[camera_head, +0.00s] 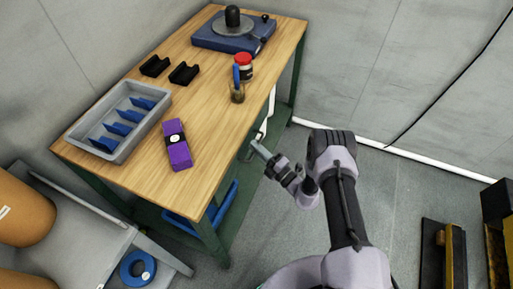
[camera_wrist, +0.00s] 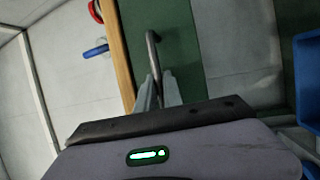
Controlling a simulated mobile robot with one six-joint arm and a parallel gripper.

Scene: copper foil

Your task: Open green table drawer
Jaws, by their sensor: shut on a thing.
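The green drawer front (camera_wrist: 185,45) sits directly beside the wooden tabletop edge in the wrist view. A grey metal handle (camera_wrist: 152,45) stands out from it. My gripper (camera_wrist: 158,85) is shut on the handle, with the fingers on either side of its near end. In the head view my gripper (camera_head: 258,147) is at the right long side of the table (camera_head: 205,175), just below the top. There the drawer front is mostly hidden under the tabletop. I see no clear gap showing the drawer pulled out.
On the tabletop are a grey tray (camera_head: 72,131) with blue parts, a purple item (camera_head: 179,155), black holders (camera_head: 184,73), a red-lidded jar (camera_head: 244,66) and a blue device (camera_head: 206,37). A blue bin (camera_head: 190,225) is below.

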